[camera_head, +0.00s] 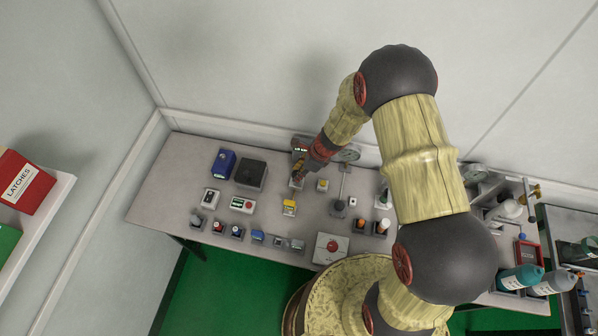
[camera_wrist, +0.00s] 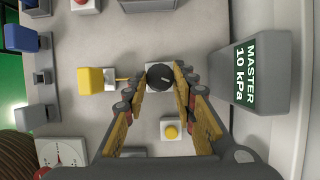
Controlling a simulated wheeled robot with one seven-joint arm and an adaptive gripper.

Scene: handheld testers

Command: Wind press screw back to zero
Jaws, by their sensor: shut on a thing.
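A round black knob (camera_wrist: 160,77) with a pale pointer line sits on a light base in the wrist view; I take it as the press screw. The line points roughly right in the picture. My gripper (camera_wrist: 161,84) has its yellow-padded fingers on either side of the knob and is shut on it. In the head view my gripper (camera_head: 298,177) is low over the back part of the bench and mostly hides the knob. A grey box labelled MASTER 10 kPa (camera_wrist: 262,75) stands just right of the knob in the wrist view.
A yellow block (camera_wrist: 90,80) with a thin brass stem is left of the knob, and a yellow button (camera_wrist: 172,130) on a white base is below it. A round gauge (camera_head: 348,155) is near the wall. The bench (camera_head: 165,190) is clear at its left end.

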